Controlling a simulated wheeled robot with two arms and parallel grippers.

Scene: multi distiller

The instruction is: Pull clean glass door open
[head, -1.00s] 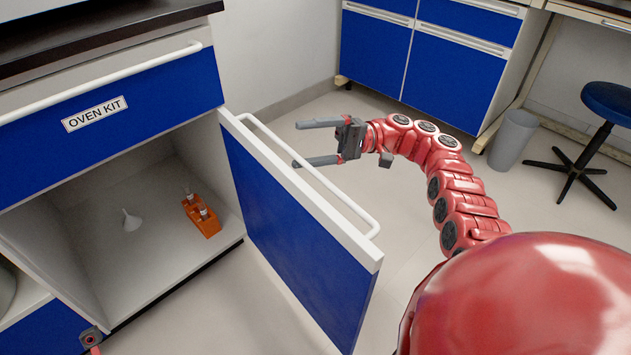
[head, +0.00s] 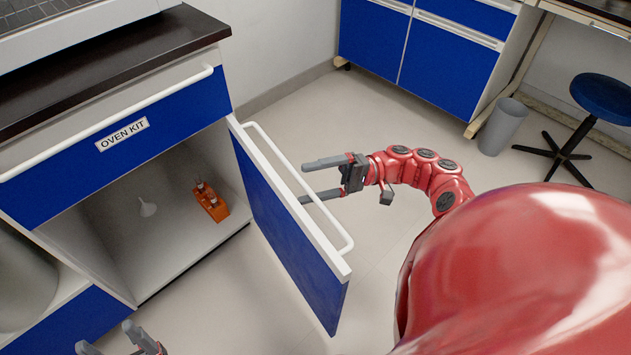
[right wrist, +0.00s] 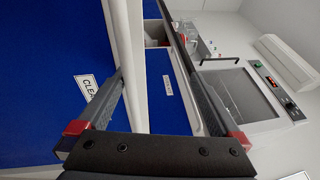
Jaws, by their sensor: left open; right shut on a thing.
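The blue door (head: 290,250) with a white edge stands swung out from the cabinet, with the compartment behind it exposed. Its white bar handle (head: 330,218) is on the side facing away from the compartment. My right gripper (head: 303,182) has its fingers at the handle. In the right wrist view, the white bar (right wrist: 127,60) runs between the two fingers, and a partly hidden label starting "CLEA" (right wrist: 88,87) is on the blue door face. My left gripper (head: 108,338) is open and empty at the bottom left, cut by the frame edge.
Inside the compartment are a white funnel (head: 147,207) and an orange rack (head: 211,205) with small bottles. Above is the "OVEN KIT" drawer (head: 122,134). A grey bin (head: 502,126) and a blue stool (head: 603,98) stand at the back right. The floor beyond the door is clear.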

